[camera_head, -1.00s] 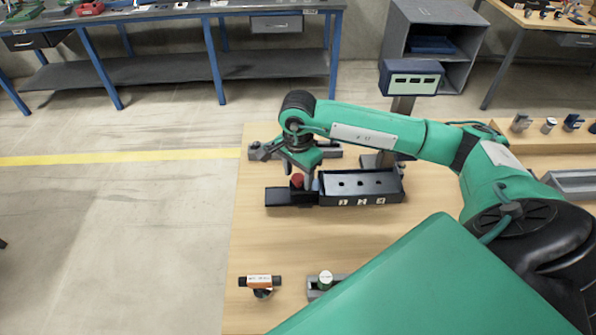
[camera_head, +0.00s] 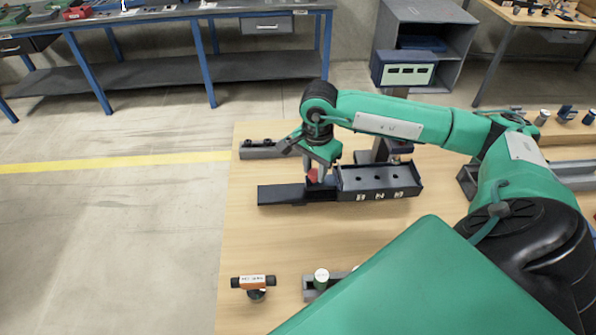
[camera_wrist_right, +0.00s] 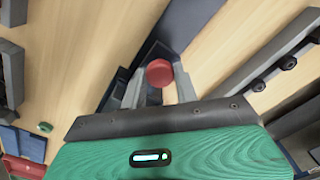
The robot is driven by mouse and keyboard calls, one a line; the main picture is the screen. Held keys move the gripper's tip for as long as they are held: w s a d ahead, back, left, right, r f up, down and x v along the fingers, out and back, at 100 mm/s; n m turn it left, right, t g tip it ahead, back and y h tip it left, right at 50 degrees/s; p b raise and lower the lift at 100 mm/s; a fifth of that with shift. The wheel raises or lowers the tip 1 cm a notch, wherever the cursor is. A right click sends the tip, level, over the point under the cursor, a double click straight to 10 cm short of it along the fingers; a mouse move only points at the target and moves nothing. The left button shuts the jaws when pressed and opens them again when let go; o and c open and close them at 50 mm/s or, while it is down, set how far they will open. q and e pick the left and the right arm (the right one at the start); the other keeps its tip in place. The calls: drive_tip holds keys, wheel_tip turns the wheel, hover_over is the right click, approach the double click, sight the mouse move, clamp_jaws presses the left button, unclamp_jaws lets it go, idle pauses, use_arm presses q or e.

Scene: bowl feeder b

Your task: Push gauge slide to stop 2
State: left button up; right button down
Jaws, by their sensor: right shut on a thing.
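The gauge is a long dark unit on the wooden bench. Its numbered block (camera_head: 378,181) has a row of holes on top and white-marked labels on the front. A flat black plate (camera_head: 280,195) sticks out at its left. A red knob (camera_head: 312,176) stands at the block's left end. My right gripper (camera_head: 319,173) comes down from above at the knob and partly hides it. In the right wrist view the red knob (camera_wrist_right: 159,73) sits between the fingertips of my right gripper (camera_wrist_right: 160,82), which is shut on it. My left gripper is not in view.
A grey bar fixture (camera_head: 262,150) lies behind the gauge. A display on a post (camera_head: 406,74) stands behind it. The bench between is clear.

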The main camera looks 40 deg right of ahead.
sight(328, 180)
drive_tip(key=shift+s+d+f+b, duration=0.1)
drive_tip(key=shift+s+d+b, duration=0.2)
drive_tip(key=shift+d, duration=0.25)
drive_tip(key=shift+s+d+f+b, duration=0.1)
drive_tip(key=shift+s+d+b, duration=0.1)
drive_tip(key=shift+s+d, duration=0.25)
drive_tip(key=shift+s+d+r, duration=0.2)
drive_tip(key=shift+d, duration=0.35)
drive_tip(key=c, duration=1.1)
unclamp_jaws()
drive_tip(key=shift+o, duration=0.2)
wheel_tip(328, 180, up, 14)
drive_tip(key=b, duration=0.2)
